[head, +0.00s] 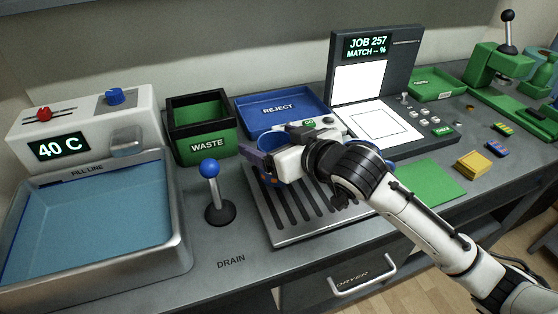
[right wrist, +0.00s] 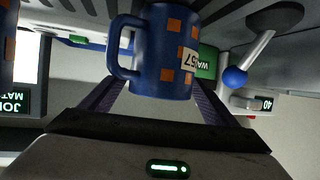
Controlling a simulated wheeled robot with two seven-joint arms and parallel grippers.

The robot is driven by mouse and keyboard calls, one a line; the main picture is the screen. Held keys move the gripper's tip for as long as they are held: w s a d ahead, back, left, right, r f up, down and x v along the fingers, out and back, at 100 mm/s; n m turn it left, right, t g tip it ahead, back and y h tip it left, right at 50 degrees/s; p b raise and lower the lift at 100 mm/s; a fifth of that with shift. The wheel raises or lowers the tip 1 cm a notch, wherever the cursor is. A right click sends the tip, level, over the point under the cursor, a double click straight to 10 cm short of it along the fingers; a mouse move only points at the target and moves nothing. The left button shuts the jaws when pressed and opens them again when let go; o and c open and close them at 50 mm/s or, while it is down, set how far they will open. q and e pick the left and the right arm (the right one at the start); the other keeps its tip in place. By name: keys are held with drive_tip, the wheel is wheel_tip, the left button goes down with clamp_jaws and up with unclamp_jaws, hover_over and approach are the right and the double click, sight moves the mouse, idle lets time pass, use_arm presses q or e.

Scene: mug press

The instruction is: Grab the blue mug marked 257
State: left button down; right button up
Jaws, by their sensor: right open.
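In the right wrist view a blue mug (right wrist: 150,52) with orange squares fills the space between the two fingers of my right gripper (right wrist: 157,88). Its handle points left, and its white label (right wrist: 189,57) shows digits ending in 57. The fingers stand open on either side of the mug; I cannot tell whether they touch it. In the head view the blue mug (head: 268,142) is mostly hidden behind my right gripper (head: 268,164), over the slotted drain rack (head: 284,238). My left gripper is out of view.
A second blue and orange object (right wrist: 7,45) is cut off at the wrist view's left edge. A blue-knobbed lever (head: 212,187) stands left of the rack. Behind are a green WASTE bin (head: 207,145) and a blue REJECT tray (head: 277,109). A water basin (head: 95,225) is left.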

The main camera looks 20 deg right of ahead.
drive_tip(key=shift+x, duration=1.2)
drive_tip(key=shift+r, duration=0.1)
drive_tip(key=c, duration=1.4)
